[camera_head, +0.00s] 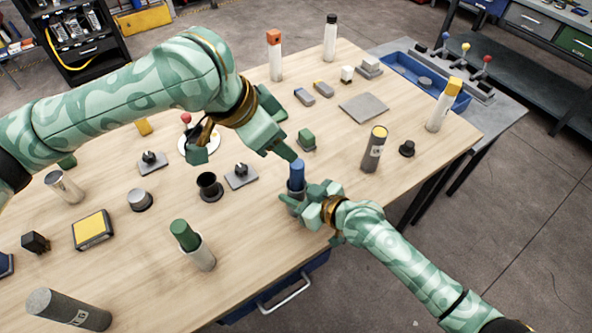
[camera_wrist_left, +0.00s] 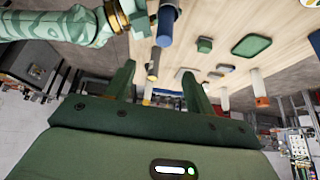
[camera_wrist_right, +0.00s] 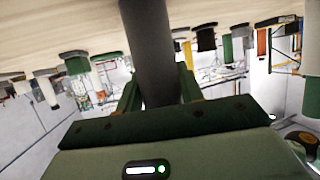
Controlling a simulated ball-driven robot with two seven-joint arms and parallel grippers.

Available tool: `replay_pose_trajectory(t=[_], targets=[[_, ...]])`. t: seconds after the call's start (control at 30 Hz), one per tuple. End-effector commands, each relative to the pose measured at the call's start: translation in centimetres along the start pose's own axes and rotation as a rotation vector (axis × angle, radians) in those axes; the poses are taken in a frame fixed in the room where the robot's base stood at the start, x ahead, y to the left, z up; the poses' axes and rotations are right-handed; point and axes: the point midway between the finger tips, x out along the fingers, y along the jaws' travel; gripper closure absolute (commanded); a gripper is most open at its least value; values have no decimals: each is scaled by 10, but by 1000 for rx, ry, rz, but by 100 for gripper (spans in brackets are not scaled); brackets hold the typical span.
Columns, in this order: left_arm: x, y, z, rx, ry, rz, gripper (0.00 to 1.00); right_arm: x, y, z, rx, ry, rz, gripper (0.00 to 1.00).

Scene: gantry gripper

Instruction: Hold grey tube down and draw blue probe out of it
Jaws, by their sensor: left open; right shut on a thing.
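The grey tube (camera_head: 297,190) stands upright near the table's front edge. The blue probe (camera_head: 297,172) sticks up out of its top. My right gripper (camera_head: 313,197) is shut around the tube's side; in the right wrist view the grey tube (camera_wrist_right: 150,50) stands between the fingers. My left gripper (camera_head: 287,151) is open and empty, its fingers angled down just above and beside the probe's top. In the left wrist view the blue probe (camera_wrist_left: 165,25) is beyond the open fingers, apart from them. The probe's lower part is hidden in the tube.
A dark grey cylinder with a yellow top (camera_head: 374,150) and a green block (camera_head: 306,139) stand near the probe. A black cup (camera_head: 208,186) and a white cylinder with a green top (camera_head: 192,243) are to the left. A flat grey plate (camera_head: 364,107) lies behind.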

Motion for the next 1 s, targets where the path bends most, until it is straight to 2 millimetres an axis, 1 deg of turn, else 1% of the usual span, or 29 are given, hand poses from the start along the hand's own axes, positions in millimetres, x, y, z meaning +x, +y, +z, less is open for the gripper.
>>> replay_pose_trajectory(t=[0.03, 0.1, 0.17, 0.2, 0.27, 0.33, 0.4, 0.5, 0.57, 0.67, 0.77, 1.0], targets=[[0, 7, -18, 24, 5, 5, 46, 0, 0, 0, 0, 0, 0, 85], [9, 14, -38, 67, -44, 18, 46, 0, 0, 0, 0, 0, 0, 85], [17, 16, -49, 149, -123, 28, 46, 0, 0, 0, 0, 0, 0, 85], [23, 16, -53, 217, -181, 37, 46, 0, 0, 0, 0, 0, 0, 85], [29, 15, -56, 325, -267, 60, 46, 0, 0, 0, 0, 1, 0, 85], [35, 11, -54, 449, -362, 100, 46, 0, 0, 0, 0, 0, 0, 85], [39, 3, -45, 555, -439, 153, 46, 0, 0, 0, 0, 0, 0, 85], [39, -6, -34, 663, -485, 204, 46, 0, 0, 0, 0, 0, 0, 85], [40, -6, -32, 711, -491, 216, 46, 0, 0, 0, 1, 0, -1, 85], [48, -6, -26, 733, -491, 221, 46, 0, 0, 0, 1, 0, -1, 85], [63, -6, -18, 731, -491, 221, 46, 0, 0, 0, 1, 0, -1, 85], [107, -4, 8, 728, -490, 220, 46, 0, 0, 0, 0, 0, 0, 85]])
